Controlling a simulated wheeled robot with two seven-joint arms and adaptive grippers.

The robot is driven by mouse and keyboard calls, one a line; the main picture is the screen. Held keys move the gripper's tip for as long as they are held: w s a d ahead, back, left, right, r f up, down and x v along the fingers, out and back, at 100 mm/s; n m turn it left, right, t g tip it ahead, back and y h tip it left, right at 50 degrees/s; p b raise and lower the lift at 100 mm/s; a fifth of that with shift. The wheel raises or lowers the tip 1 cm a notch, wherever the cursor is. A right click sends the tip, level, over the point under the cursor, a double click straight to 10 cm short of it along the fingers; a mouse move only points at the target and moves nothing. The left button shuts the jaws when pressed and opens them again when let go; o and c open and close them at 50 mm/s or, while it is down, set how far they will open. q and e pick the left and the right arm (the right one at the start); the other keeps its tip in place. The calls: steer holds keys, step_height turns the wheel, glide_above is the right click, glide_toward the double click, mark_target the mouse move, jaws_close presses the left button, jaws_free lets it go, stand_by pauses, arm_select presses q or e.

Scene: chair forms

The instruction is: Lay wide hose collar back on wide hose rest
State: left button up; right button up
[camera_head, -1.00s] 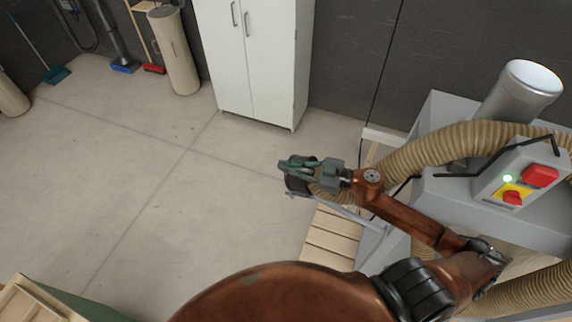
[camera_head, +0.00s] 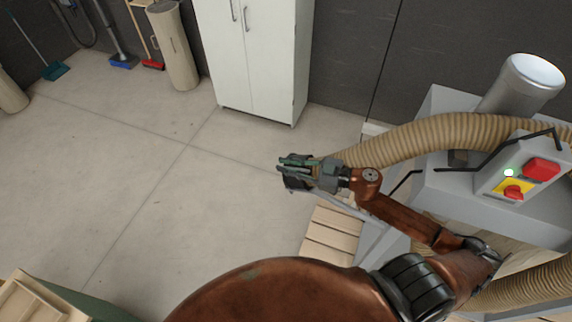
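My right gripper (camera_head: 297,168) is at the centre of the view, with its fingers pointing left. Its greenish fingers are closed around the dark wide hose collar (camera_head: 293,184), which shows mostly below and behind them. The wide ribbed tan hose (camera_head: 425,137) arches from the grey machine at the right to behind the gripper. The collar is held in the air, left of the machine. I cannot clearly pick out the wide hose rest. My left gripper is not in view.
The grey machine (camera_head: 440,195) carries a switch box (camera_head: 520,172) with red buttons and a green light. Pale wooden slats (camera_head: 331,236) lie below my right arm. A white cabinet (camera_head: 250,60) stands behind. The floor at left is open.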

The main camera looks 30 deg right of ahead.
steer(key=o, duration=0.3)
steer(key=shift+o, duration=0.2)
steer(key=shift+s+d, duration=0.1)
steer(key=shift+d, duration=0.05)
steer(key=v, duration=0.7)
stand_by(0.3)
